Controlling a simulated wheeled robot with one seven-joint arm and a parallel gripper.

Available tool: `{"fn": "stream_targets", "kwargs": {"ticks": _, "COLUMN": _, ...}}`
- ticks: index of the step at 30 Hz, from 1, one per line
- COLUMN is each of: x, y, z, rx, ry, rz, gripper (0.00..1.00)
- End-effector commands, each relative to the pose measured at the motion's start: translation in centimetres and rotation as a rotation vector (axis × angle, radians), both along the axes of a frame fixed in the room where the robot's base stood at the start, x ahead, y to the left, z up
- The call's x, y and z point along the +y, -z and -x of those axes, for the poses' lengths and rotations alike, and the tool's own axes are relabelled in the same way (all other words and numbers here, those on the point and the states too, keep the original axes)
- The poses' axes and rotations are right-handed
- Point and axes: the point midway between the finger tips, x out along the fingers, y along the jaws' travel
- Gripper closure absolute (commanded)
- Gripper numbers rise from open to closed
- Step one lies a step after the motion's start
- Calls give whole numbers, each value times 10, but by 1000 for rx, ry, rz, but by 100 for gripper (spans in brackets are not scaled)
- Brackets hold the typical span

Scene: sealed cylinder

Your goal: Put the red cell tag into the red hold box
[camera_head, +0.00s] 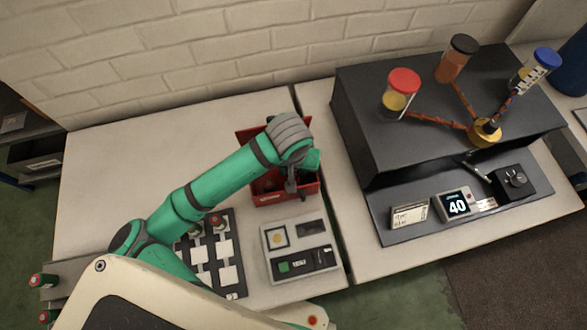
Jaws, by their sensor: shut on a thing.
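The red hold box (285,199) stands open-topped on the left worktable, towards its right edge. My green arm reaches over it from the lower left and covers part of it. My gripper (291,187) points down over the inside of the box, near its front wall. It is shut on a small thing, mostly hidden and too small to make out. I cannot tell whether that thing touches the box. I cannot pick out the red cell tag for certain anywhere.
A black rack (236,272) with white squares and red-topped cells lies left, partly under my arm. A grey tray (268,254) with a green-marked device sits in front of the box. The back-left tabletop is clear.

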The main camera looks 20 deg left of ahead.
Motion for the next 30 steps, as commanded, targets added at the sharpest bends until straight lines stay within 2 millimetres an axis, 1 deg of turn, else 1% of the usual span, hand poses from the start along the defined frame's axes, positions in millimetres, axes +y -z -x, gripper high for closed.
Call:
{"fn": "stream_targets", "kwargs": {"ticks": 11, "x": 0, "y": 4, "z": 0, "rx": 1, "ry": 0, "rz": 1, "gripper": 87}}
{"fn": "stream_targets", "kwargs": {"ticks": 12, "x": 0, "y": 4, "z": 0, "rx": 1, "ry": 0, "rz": 0, "gripper": 59}}
{"fn": "stream_targets", "kwargs": {"ticks": 23, "x": 0, "y": 1, "z": 0, "rx": 0, "ry": 1, "rz": 0, "gripper": 58}}
{"fn": "stream_targets", "kwargs": {"ticks": 26, "x": 0, "y": -7, "z": 1, "rx": 0, "ry": 2, "rz": 0, "gripper": 58}}
{"fn": "stream_targets", "kwargs": {"ticks": 29, "x": 0, "y": -22, "z": 3, "rx": -2, "ry": 1, "rz": -1, "gripper": 58}}
{"fn": "stream_targets", "kwargs": {"ticks": 30, "x": -1, "y": -29, "z": 4, "rx": -2, "ry": 2, "rz": -1, "gripper": 58}}
